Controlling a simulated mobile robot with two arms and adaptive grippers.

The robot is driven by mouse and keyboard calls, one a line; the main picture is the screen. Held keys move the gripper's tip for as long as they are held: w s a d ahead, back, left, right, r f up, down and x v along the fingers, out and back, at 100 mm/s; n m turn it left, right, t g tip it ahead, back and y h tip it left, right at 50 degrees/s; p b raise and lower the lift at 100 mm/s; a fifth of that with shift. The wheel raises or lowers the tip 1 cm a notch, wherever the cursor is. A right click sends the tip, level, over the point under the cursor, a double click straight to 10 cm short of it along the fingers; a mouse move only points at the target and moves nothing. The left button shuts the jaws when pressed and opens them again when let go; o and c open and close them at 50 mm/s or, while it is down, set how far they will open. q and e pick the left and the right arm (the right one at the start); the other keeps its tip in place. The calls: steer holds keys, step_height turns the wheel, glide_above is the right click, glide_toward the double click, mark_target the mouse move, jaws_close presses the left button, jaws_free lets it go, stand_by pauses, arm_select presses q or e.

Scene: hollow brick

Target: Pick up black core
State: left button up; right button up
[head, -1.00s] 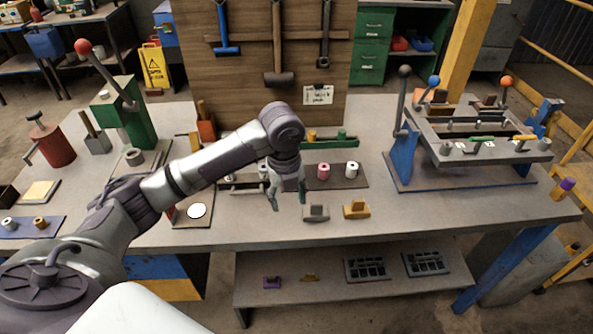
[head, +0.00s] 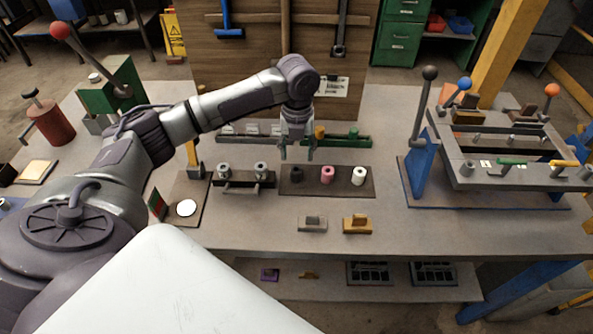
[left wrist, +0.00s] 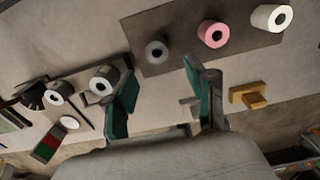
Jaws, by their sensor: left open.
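The black core (head: 297,174) is a short dark cylinder with a hole, standing at the left end of a dark tray (head: 343,188) on the table. It also shows in the left wrist view (left wrist: 157,51), ahead of the fingers. A pink core (head: 327,174) and a white core (head: 359,175) stand to its right on the same tray. My left gripper (head: 297,156) is open and empty, above and just behind the black core, fingers pointing down. In the left wrist view its two green-padded fingers (left wrist: 160,105) are apart with nothing between them. My right gripper is not in view.
A rack with two grey cores (head: 240,179) stands left of the tray. A green-and-grey rail (head: 345,141) lies behind it. A grey block (head: 312,223) and a yellow block (head: 357,224) sit in front. A blue-based lever frame (head: 485,190) stands right.

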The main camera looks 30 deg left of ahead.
mark_target(297, 169)
arm_select(q)
step_height(297, 169, down, 2)
steer(key=shift+w+f, duration=0.15)
step_height(297, 169, down, 2)
steer(key=shift+a+f+p, duration=0.1)
steer(key=shift+f+p, duration=0.05)
steer(key=shift+p, duration=0.5)
step_height(297, 169, down, 2)
steer(key=shift+a+f, duration=0.1)
steer(key=shift+f, duration=0.5)
jaws_close()
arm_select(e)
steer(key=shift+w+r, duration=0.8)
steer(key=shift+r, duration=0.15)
